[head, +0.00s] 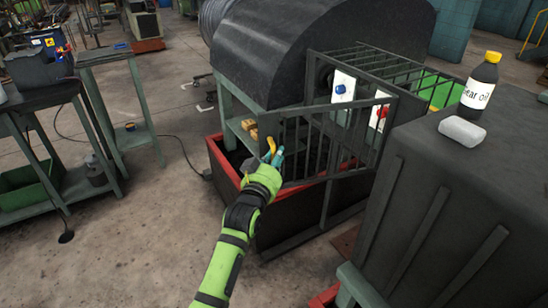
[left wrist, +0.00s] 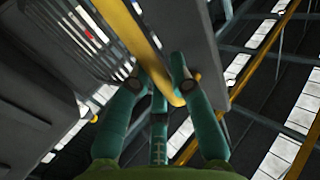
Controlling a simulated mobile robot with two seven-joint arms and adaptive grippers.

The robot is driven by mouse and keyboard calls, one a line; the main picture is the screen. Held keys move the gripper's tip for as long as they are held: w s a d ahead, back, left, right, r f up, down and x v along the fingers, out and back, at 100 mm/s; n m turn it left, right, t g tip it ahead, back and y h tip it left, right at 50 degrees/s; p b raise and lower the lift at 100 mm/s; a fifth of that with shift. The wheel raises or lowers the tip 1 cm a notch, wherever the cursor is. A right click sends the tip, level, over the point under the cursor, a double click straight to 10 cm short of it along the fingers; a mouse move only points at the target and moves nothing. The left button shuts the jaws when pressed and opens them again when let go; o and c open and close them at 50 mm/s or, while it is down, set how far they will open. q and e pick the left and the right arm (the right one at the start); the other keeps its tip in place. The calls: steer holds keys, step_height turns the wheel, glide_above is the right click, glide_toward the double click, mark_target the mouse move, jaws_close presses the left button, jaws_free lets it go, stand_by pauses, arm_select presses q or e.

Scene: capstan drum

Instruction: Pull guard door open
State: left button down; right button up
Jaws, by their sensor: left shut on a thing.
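The guard door (head: 317,148) is a dark barred panel on the front of the machine cage in the head view. It looks swung out at an angle from the cage, though how far is hard to tell. A yellow handle (head: 269,145) is at its left edge. My left gripper (head: 274,156) is at this handle, with its teal fingers shut around it. In the left wrist view the fingers (left wrist: 172,95) close on the yellow handle bar (left wrist: 143,50), with the door's bars at upper left. My right gripper is not in view.
A dark drum housing (head: 320,45) stands behind the door. A panel with a blue knob (head: 340,89) and a red knob (head: 382,111) shows behind the bars. A dark cabinet (head: 450,200) with an oil bottle (head: 480,88) is close on the right.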

arm_select(q)
steer(key=c, duration=1.1)
jaws_free()
steer(key=shift+r, duration=0.1)
steer(key=v, duration=1.2)
